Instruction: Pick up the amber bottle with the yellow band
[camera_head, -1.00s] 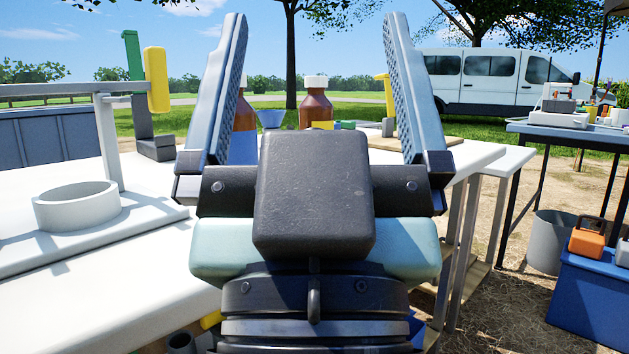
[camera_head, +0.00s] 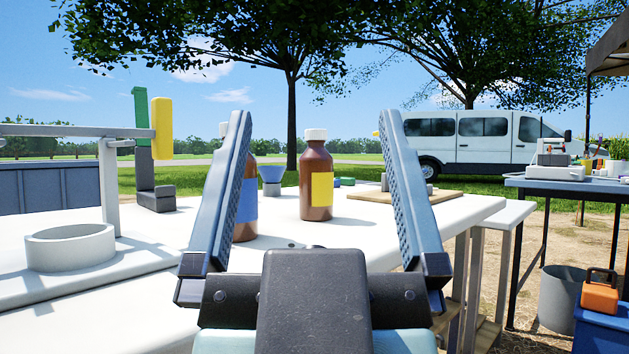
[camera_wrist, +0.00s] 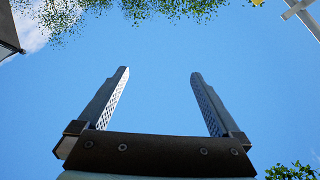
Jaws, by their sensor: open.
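The amber bottle with the yellow band (camera_head: 317,178) stands upright on the white table (camera_head: 290,262) in the head view. It has a white cap and shows between my gripper's fingers, farther back. A second amber bottle, with a blue band (camera_head: 246,206), stands to its left, partly hidden by my left finger. My gripper (camera_head: 312,125) is open and empty, its fingers pointing up. In the wrist view the open fingers of my gripper (camera_wrist: 157,75) show against sky, with no bottle between them.
A small blue funnel (camera_head: 271,178) stands between the bottles. A wooden board (camera_head: 375,197) lies behind my right finger. A grey stand with a ring base (camera_head: 72,246) and a green and yellow upright piece (camera_head: 161,128) are at left. A blue table (camera_head: 560,184) stands at right.

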